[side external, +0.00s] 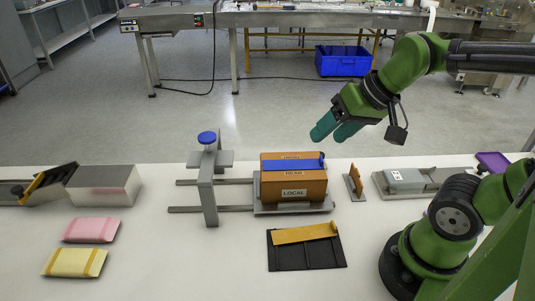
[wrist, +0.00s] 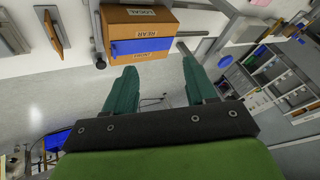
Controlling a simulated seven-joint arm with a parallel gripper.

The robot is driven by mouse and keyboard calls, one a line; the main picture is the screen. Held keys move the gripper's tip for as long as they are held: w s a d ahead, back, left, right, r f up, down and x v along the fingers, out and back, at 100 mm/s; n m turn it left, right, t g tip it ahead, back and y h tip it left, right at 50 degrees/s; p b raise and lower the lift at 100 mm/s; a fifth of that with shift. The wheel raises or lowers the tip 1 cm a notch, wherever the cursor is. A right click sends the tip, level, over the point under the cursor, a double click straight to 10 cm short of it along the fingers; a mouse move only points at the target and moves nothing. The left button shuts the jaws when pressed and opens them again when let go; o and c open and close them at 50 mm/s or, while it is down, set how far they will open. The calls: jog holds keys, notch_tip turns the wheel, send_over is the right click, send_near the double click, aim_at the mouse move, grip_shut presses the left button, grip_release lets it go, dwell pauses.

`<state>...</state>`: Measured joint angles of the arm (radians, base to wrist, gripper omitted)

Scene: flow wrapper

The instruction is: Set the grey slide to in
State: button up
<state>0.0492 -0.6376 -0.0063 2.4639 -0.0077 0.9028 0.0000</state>
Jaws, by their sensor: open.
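What looks like the grey slide is a grey block (side external: 404,180) with a small white label, on a flat metal rail (side external: 440,180) to the right of the orange box in the side view. I cannot tell which end of its travel counts as in. My gripper (side external: 332,132) has teal fingers and is open and empty. It hangs in the air above and behind the bench's back edge, up and left of the grey block. In the wrist view my gripper (wrist: 158,70) shows its fingers apart; a grey metal piece at the left edge may be the slide's rail.
An orange box (side external: 293,182) with a blue strip sits on a rail stand beside a blue-knobbed clamp (side external: 208,170). A small orange plate (side external: 355,181) stands between the box and the grey block. A black tray (side external: 290,258), pink packet (side external: 91,230) and yellow packet (side external: 74,262) lie in front.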

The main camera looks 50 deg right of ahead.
jog(key=w+d+f+g+h, duration=0.1)
jog(key=w+d+f+g, duration=0.15)
jog(key=w+d, duration=0.45)
jog(key=w+d+f+g+h, duration=0.1)
jog(key=w+d+g, duration=0.35)
jog(key=d, duration=0.55)
jog(key=shift+m+t, duration=0.3)
jog(key=f, duration=1.5)
jog(key=shift+w+a+f, duration=0.2)
jog(key=shift+f, duration=0.2)
grip_shut()
